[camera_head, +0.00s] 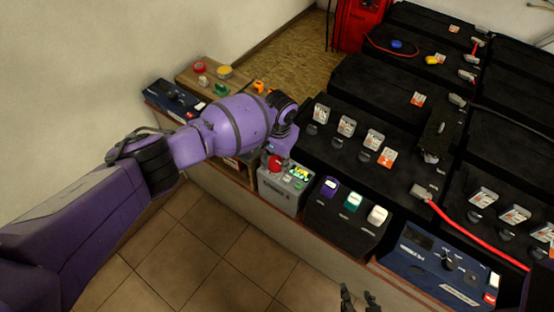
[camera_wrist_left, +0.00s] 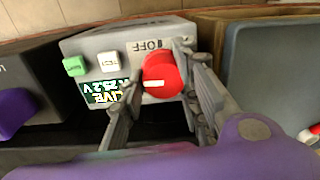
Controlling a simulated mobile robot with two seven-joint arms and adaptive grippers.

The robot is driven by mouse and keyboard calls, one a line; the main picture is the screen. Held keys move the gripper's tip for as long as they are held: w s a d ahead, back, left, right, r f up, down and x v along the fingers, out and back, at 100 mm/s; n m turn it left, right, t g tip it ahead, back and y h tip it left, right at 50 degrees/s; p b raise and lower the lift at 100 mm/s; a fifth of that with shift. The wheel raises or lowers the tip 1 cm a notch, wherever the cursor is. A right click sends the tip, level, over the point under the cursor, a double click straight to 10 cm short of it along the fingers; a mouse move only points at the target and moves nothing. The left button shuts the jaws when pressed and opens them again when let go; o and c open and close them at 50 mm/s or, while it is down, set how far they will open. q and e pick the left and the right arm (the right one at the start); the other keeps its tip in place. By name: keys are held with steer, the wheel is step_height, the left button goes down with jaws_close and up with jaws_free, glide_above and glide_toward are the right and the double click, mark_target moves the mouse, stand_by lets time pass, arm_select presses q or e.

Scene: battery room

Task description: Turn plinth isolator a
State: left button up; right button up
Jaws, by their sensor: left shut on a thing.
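The isolator (camera_head: 283,194) is a grey box with a red rotary knob (camera_head: 274,164) on its top, standing on the plinth ledge in the head view. In the left wrist view the red knob (camera_wrist_left: 163,66) has a white mark on its face, and an OFF label is printed beside it. My left gripper (camera_wrist_left: 157,80) is shut on the knob, one finger on each side. My right gripper (camera_head: 360,299) is at the bottom edge of the head view, its fingers apart and empty.
A dark box (camera_head: 345,225) with purple, teal and white switches stands right of the isolator. A blue unit (camera_head: 437,268) is further right. Black battery blocks (camera_head: 360,95) fill the area behind. Tiled floor (camera_head: 215,250) in front is clear.

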arm_select(q)
steer(key=m, duration=0.4)
steer(key=shift+s+d, duration=0.2)
steer(key=shift+s, duration=0.05)
steer(key=m, duration=0.2)
steer(key=shift+m, duration=0.4)
steer(key=m, duration=0.2)
steer(key=shift+s+a+f+m, duration=0.1)
steer(key=shift+m, duration=0.3)
steer(key=m, duration=0.2)
steer(key=shift+m, duration=0.3)
steer(key=shift+a+m+h, duration=0.1)
steer(key=shift+m+h, duration=0.2)
steer(key=shift+m, duration=0.6)
steer(key=shift+a+f+m, duration=0.1)
steer(key=shift+m, duration=0.6)
steer(key=shift+s+m+b, duration=0.1)
steer(key=shift+m+b, duration=0.2)
steer(key=shift+m, duration=0.4)
arm_select(e)
steer(key=shift+w+a+f, duration=0.1)
steer(key=shift+w+f, duration=0.1)
steer(key=shift+w, duration=0.3)
arm_select(q)
steer(key=shift+a, duration=0.1)
arm_select(e)
steer(key=shift+s+f, duration=0.1)
steer(key=shift+s, duration=0.3)
